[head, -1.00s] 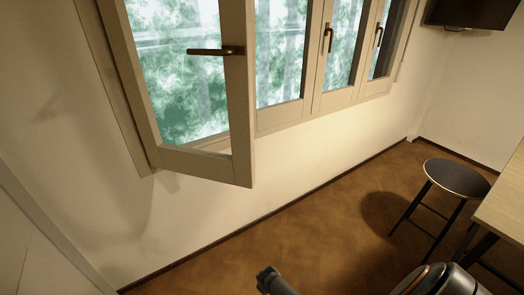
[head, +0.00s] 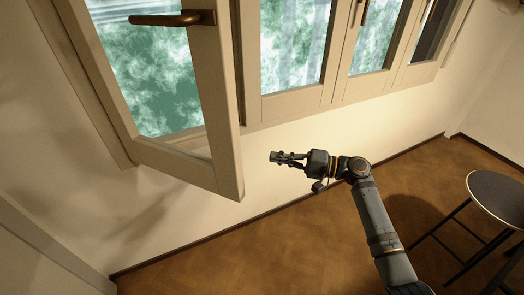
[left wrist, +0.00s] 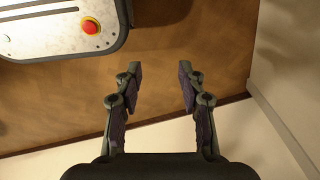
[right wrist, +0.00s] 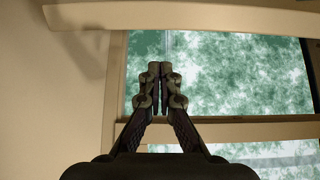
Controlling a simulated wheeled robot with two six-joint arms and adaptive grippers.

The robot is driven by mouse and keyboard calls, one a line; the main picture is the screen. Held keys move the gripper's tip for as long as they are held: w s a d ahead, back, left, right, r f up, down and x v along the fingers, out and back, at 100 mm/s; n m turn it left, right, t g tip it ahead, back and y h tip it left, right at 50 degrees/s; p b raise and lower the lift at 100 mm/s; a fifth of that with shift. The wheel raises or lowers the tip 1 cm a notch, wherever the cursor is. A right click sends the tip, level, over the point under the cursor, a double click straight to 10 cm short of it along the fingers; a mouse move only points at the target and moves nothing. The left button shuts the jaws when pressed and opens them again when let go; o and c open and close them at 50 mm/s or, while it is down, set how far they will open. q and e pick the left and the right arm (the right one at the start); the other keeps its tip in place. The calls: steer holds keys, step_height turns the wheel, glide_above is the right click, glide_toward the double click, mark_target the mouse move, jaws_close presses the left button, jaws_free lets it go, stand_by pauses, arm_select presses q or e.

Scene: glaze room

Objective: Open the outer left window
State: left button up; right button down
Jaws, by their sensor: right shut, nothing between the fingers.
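The outer left window (head: 218,110) has a beige frame and stands ajar, its sash swung into the room. Its dark bronze handle (head: 172,18) is turned level. My right gripper (head: 275,157) is shut and empty, just right of the sash's free edge in the head view, with no contact visible. In the right wrist view my right gripper (right wrist: 160,68) points toward glass and beige frame bars; a beige bar crosses the top. My left gripper (left wrist: 160,68) is open and empty above the floor in its own wrist view; it is not in the head view.
Neighbouring window panes (head: 292,45) stand to the right and look shut. A round dark stool (head: 497,192) is at the right. The wooden floor (head: 300,240) below the windows is clear. A plain wall (head: 75,200) lies left.

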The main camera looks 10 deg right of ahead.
mark_target(238, 161)
arm_select(q)
steer(key=s+a+p, duration=0.1)
steer(key=s+a, duration=0.1)
steer(key=s, duration=0.3)
arm_select(e)
steer(key=a+p, duration=0.2)
steer(key=a, duration=0.2)
steer(key=a+p, duration=0.2)
steer(key=a, duration=0.2)
steer(key=a+p, duration=0.2)
steer(key=a, duration=0.2)
steer(key=shift+w+r, duration=0.2)
steer(key=shift+r, duration=0.2)
steer(key=shift+s+a+f, duration=0.1)
steer(key=shift+s+a, duration=0.15)
steer(key=shift+s, duration=0.1)
arm_select(q)
step_height(238, 161, up, 7)
steer(key=w, duration=0.1)
steer(key=shift+w+d, duration=0.25)
steer(key=shift+w, duration=0.1)
arm_select(e)
steer(key=shift+w+f, duration=0.1)
steer(key=shift+w, duration=0.05)
arm_select(q)
steer(key=shift+w, duration=0.15)
